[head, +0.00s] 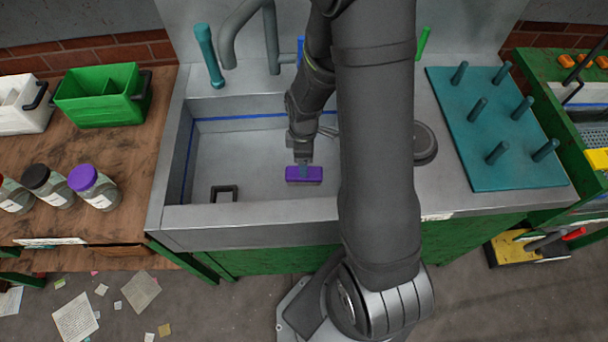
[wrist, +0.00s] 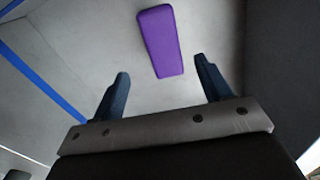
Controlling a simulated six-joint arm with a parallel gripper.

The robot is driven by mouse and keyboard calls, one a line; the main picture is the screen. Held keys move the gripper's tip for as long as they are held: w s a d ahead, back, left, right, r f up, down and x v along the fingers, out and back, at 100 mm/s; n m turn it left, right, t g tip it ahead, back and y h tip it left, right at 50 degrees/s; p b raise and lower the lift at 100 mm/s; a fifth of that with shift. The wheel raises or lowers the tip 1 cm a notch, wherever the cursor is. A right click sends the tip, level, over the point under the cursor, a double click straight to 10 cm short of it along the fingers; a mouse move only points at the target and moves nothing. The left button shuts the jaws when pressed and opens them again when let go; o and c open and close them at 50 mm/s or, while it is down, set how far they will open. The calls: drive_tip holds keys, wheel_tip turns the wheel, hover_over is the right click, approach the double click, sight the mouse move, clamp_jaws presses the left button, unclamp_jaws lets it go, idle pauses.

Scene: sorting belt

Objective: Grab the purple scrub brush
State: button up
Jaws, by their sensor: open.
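The purple scrub brush (head: 304,175) is a small purple block in the sink, below my gripper in the head view. In the wrist view the purple scrub brush (wrist: 160,42) lies slightly tilted on the grey sink floor, ahead of the fingertips and between their lines. My gripper (head: 303,165) is inside the sink close over the brush. In the wrist view my gripper (wrist: 160,75) has its two dark blue fingers spread apart with nothing between them. I cannot tell the exact height gap between fingers and brush.
The sink (head: 250,212) has raised walls around the brush. A dark square frame (head: 224,193) stands at its floor to the left. A teal peg board (head: 480,150) lies to the right. A green bin (head: 100,97) and several jars stand on the wooden table at left.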

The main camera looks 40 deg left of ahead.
drive_tip(key=shift+f, duration=1.9)
drive_tip(key=f, duration=0.3)
drive_tip(key=shift+s+d+f, duration=0.2)
drive_tip(key=shift+f, duration=0.85)
drive_tip(key=c, duration=1.1)
drive_tip(key=shift+r, duration=0.2)
